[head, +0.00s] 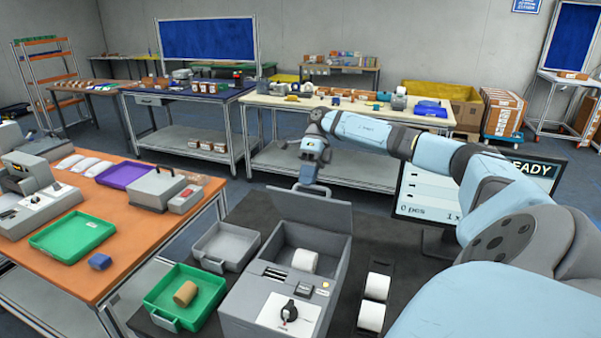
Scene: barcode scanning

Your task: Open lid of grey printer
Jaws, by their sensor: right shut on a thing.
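The grey printer (268,300) stands on the dark bench at the lower middle. Its grey lid (318,211) is raised and leans up at the back, so the bay is open and a white paper roll (304,261) shows inside. A black knob (289,312) sits on the printer's front panel. My right gripper (312,187) reaches over from the right and is shut at the lid's top edge. The fingertips are small and partly hidden there. My left gripper is out of view.
A grey tray (207,262) and a green tray (160,297) holding a brown roll (185,293) lie left of the printer. White rolls in a dark holder (361,318) stand close on its right. A screen (408,205) stands behind my right arm.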

